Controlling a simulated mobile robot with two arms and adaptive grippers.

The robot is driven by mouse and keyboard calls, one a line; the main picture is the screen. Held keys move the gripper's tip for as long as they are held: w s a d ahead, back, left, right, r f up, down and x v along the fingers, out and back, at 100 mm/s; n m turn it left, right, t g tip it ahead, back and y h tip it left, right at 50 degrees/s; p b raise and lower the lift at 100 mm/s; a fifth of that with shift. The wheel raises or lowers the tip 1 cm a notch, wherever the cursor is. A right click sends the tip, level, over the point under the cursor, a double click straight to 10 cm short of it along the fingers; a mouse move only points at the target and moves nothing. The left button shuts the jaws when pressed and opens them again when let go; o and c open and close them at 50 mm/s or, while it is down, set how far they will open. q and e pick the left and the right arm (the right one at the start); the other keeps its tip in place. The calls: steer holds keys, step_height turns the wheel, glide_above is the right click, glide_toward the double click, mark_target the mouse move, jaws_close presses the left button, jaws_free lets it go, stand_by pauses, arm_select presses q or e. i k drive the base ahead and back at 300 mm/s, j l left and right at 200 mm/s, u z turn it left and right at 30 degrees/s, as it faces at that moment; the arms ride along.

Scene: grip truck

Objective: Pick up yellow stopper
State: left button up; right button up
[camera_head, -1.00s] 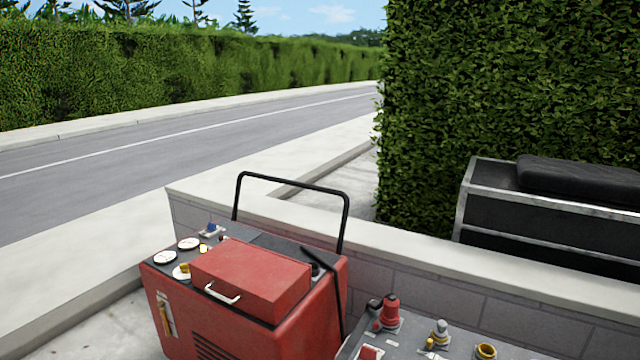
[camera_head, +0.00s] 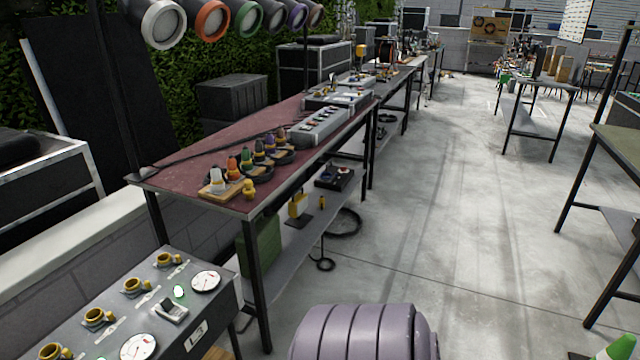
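A small yellow knob-shaped piece (camera_head: 249,189) stands near the front corner of the dark red table (camera_head: 190,165). It looks like the yellow stopper, though it is too small to be sure. It is beside a row of coloured pieces, with a white one (camera_head: 217,181) and an orange one (camera_head: 232,167) nearest. A larger yellow object (camera_head: 298,206) is on the shelf below; I cannot tell what it is. Neither of my grippers is in view.
A grey panel with gauges (camera_head: 206,281) and several brass-yellow fittings (camera_head: 133,286) is at lower left. A ribbed lilac cylinder (camera_head: 352,334) is at the bottom centre. Large coloured lamps (camera_head: 212,20) hang above the table.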

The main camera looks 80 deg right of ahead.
mark_target(249, 191)
steer(key=z, duration=2)
steer(key=i+l+u, duration=0.1)
steer(key=u, duration=0.65)
steer(key=i+l+u, duration=0.2)
steer(key=l, duration=0.15)
steer(key=i+l+u, duration=0.2)
steer(key=l, duration=0.2)
steer(key=i+l+u, duration=0.2)
steer(key=l, duration=0.15)
steer(key=l+u, duration=0.2)
steer(key=l, duration=0.2)
